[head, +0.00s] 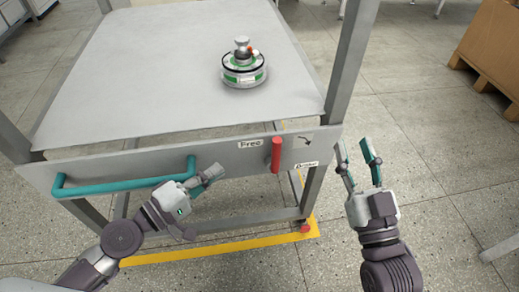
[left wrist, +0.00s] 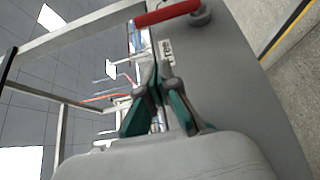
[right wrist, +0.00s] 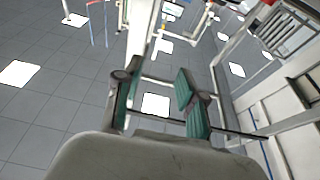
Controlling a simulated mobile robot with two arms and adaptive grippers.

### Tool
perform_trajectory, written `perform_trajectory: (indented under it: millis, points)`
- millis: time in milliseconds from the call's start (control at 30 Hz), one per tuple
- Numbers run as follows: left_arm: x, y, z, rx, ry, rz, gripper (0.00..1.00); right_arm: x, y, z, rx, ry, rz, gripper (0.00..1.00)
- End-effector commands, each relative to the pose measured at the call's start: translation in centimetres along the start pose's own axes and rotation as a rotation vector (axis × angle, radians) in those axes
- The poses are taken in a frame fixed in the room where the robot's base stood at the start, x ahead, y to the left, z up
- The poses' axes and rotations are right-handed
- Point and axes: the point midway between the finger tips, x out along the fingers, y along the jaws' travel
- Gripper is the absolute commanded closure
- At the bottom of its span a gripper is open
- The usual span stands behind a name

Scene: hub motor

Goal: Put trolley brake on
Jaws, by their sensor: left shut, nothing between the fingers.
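The trolley (head: 180,70) is a grey metal table with a front panel. A red brake lever (head: 276,155) stands upright on the panel, between a "Free" label (head: 250,144) on its left and a "Brake" label (head: 306,164) at lower right. The lever also shows in the left wrist view (left wrist: 168,14), past the fingertips. My left gripper (head: 215,172) is shut and empty, in front of the panel to the left of the lever and apart from it. My right gripper (head: 358,158) is open and empty, right of the trolley's corner.
A teal handle bar (head: 125,178) runs along the panel's left part, near my left gripper. A round hub motor (head: 244,66) stands on the trolley top. Yellow tape (head: 220,250) marks the floor below. A cardboard box on a pallet (head: 490,45) is at upper right.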

Motion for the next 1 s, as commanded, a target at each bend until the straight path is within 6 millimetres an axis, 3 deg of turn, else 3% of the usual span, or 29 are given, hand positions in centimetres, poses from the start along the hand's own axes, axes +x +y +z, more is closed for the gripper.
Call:
perform_trajectory:
  millis: [267, 500, 733, 1000]
  points:
    - [2.5, 0.4, 0.0, 0.0, 0.001, 0.002, 1.0, -1.6, 0.9, 5.5, -0.009, -0.36, 0.02, 0.6]
    - [5.2, 0.4, 0.0, 0.0, 0.001, 0.003, 1.0, -4.8, 1.6, 9.6, -0.012, -0.658, 0.038, 0.6]
    - [8.6, 0.4, 0.1, -0.001, -0.001, 0.003, 1.0, -9.0, 2.2, 12.3, -0.012, -0.929, 0.057, 0.6]
    - [10.3, 0.2, 2.1, -0.002, -0.002, 0.001, 1.0, -13.7, 2.7, 13.9, -0.007, -1.178, 0.073, 0.6]
